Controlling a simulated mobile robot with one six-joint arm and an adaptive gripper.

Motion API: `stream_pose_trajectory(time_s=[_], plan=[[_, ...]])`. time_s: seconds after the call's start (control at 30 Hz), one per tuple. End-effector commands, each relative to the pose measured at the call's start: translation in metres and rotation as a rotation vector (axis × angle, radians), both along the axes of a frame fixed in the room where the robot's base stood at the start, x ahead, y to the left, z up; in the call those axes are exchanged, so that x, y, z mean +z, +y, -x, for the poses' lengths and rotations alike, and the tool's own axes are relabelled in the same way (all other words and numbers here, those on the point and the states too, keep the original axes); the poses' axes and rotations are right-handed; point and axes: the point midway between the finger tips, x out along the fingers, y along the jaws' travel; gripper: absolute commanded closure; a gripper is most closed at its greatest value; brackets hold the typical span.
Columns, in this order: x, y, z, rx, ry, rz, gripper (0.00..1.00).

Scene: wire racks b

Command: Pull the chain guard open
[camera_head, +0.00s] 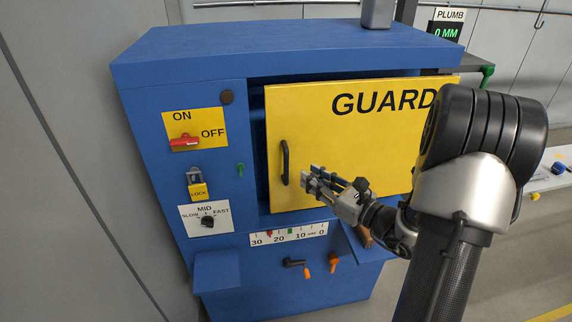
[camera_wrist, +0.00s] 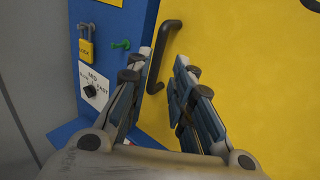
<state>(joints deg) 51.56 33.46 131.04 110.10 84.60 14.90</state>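The chain guard is a yellow door marked GUARD (camera_head: 350,140) on the blue machine. A dark gap shows along its left and top edges; I cannot tell how far ajar it stands. Its black bar handle (camera_head: 284,163) is upright near the left edge. In the wrist view the handle (camera_wrist: 160,60) appears between my spread fingers, just beyond the tips. My gripper (camera_head: 308,179) is open and empty, just right of the handle in the head view. The guard also fills the right of the wrist view (camera_wrist: 260,80). Contact with the handle is not visible.
Left of the guard are a red ON/OFF switch (camera_head: 184,141), a yellow padlock (camera_head: 198,190), a speed knob (camera_head: 208,221) and a green peg (camera_head: 240,169). Below are a scale strip (camera_head: 289,235), a black lever (camera_head: 296,263) and orange knobs (camera_head: 333,262). A shelf stands at right.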

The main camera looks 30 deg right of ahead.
Motion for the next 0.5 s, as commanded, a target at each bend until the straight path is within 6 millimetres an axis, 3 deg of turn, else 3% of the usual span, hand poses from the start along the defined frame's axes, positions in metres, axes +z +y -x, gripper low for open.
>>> stream_pose_trajectory(time_s=[0.3,0.5], plan=[[-0.001,0.023,-0.065,0.005,0.0,0.001,0.79],[-0.001,0.029,-0.089,0.003,0.0,0.001,0.79]])
